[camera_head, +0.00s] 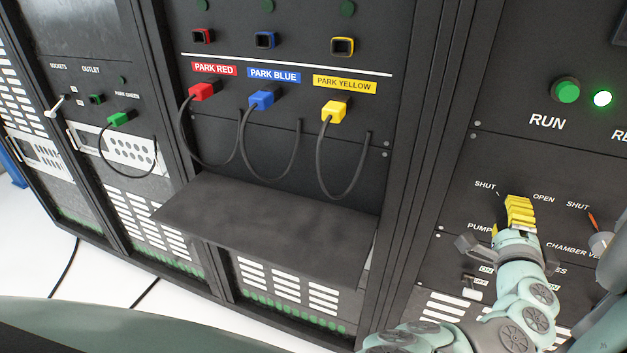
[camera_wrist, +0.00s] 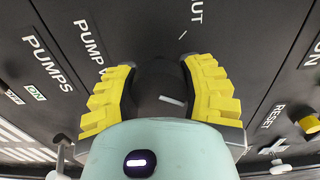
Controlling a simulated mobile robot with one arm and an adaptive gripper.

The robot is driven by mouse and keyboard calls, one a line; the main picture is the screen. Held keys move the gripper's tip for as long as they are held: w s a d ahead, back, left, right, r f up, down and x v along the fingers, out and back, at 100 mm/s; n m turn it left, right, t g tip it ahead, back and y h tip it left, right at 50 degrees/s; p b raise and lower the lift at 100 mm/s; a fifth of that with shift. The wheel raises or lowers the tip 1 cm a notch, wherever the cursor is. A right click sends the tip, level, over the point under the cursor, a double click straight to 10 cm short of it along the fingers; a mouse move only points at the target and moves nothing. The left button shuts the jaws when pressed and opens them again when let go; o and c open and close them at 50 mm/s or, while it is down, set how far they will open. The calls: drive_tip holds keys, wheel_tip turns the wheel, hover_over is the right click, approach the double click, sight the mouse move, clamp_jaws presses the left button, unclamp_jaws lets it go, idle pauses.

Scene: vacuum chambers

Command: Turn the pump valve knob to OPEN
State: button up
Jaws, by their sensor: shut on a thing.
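The pump valve knob (camera_wrist: 158,85) is dark, with a short white mark on its face, in the wrist view. My gripper (camera_wrist: 160,92) has its yellow fingers on either side of the knob and is shut on it. In the head view my gripper (camera_head: 519,212) is at the panel between the SHUT label (camera_head: 485,186) and the OPEN label (camera_head: 543,197), and it hides the knob. In the wrist view the white mark does not line up with the tick by the partly cut SHUT label (camera_wrist: 196,11). The OPEN label is not visible there.
The chamber valve knob (camera_head: 601,243) is close on the right, partly behind my arm. Toggle switches (camera_head: 472,289) sit below. A green RUN button (camera_head: 566,91) and a lit green lamp (camera_head: 602,98) are above. A dark shelf (camera_head: 270,220) juts out at left under the parked plugs.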

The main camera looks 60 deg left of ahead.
drive_tip(key=shift+m, duration=1.3)
drive_tip(key=o, duration=1.2)
